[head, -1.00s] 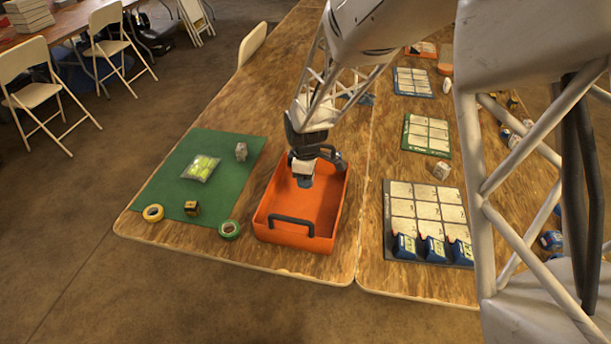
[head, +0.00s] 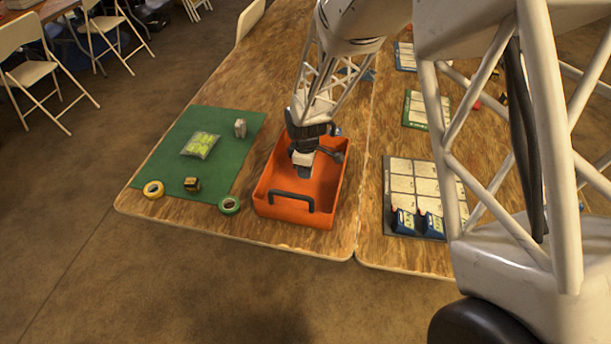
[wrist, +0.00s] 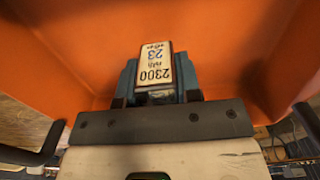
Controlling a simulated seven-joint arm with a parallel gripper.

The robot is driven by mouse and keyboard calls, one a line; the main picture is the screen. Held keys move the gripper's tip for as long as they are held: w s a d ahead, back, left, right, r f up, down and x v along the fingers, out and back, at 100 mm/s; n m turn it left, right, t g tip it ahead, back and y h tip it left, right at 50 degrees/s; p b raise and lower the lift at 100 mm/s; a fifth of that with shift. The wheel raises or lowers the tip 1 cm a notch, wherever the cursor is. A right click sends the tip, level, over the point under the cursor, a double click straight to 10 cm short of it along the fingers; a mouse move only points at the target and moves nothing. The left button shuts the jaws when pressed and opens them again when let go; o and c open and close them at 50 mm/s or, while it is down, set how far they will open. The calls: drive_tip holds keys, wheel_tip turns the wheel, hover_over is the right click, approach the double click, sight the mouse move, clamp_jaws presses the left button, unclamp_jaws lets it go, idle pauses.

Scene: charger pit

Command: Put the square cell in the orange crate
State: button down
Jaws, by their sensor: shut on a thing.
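My gripper (head: 304,165) is inside the orange crate (head: 268,207), over its floor. In the wrist view my gripper (wrist: 155,88) is shut on a small block-shaped cell (wrist: 154,65) with a cream label reading "2300" and "23". Orange crate walls (wrist: 230,35) surround it in that view. In the head view the held cell shows only as a small dark shape (head: 304,172) under the fingers. I cannot tell whether it touches the crate floor.
Right is a gridded tray (head: 400,180) holding blue items.

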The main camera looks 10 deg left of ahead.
sight(306, 182)
drive_tip(key=shift+f, duration=1.9)
drive_tip(key=shift+f, duration=0.15)
drive_tip(key=c, duration=0.8)
unclamp_jaws()
drive_tip(key=shift+r, duration=0.2)
wheel_tip(306, 182, up, 12)
drive_tip(key=shift+f, duration=0.1)
